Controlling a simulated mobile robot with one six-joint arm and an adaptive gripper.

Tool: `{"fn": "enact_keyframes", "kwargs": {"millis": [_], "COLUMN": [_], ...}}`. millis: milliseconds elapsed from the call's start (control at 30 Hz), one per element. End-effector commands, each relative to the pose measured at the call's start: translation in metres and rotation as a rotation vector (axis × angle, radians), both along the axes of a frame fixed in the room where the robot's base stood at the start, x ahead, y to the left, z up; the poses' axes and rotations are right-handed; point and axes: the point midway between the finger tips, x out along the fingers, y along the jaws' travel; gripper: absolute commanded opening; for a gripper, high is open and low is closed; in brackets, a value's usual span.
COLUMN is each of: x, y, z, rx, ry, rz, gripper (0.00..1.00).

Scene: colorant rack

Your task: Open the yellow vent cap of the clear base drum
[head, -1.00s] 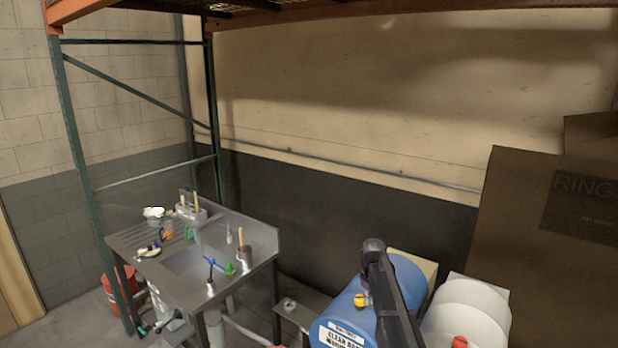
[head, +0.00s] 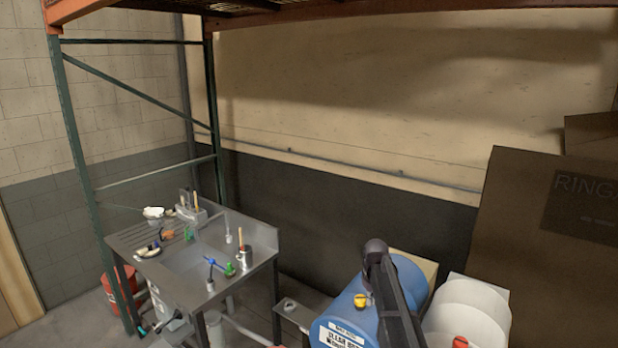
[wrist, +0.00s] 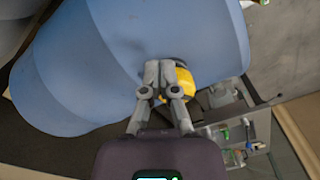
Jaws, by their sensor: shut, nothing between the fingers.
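The clear base drum is a blue barrel lying on its side (head: 408,274) at the lower right of the head view, with a white label on its end. It fills the upper left of the wrist view (wrist: 95,60). Its yellow vent cap (head: 361,300) shows on the drum's side, left of my arm. In the wrist view the yellow cap (wrist: 183,92) is right beside and partly behind my fingertips. My gripper (wrist: 160,66) is shut and empty, its tips at the cap's edge. I cannot tell whether they touch it. In the head view my arm hides the fingers.
A metal sink table (head: 165,283) with small tools is at the left. A tall brown box (head: 520,230) stands at the right. Green rack posts (head: 82,150) frame the left.

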Motion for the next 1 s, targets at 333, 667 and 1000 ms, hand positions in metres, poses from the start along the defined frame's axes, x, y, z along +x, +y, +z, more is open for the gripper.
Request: {"fn": "enact_keyframes", "kwargs": {"millis": [333,667,1000], "x": [0.0,0.0,0.0], "y": [0.0,0.0,0.0], "z": [0.028,0.055,0.059], "rx": [0.0,0.0,0.0], "ry": [0.0,0.0,0.0], "rz": [0.0,0.0,0.0], "gripper": [0.0,0.0,0.0]}}
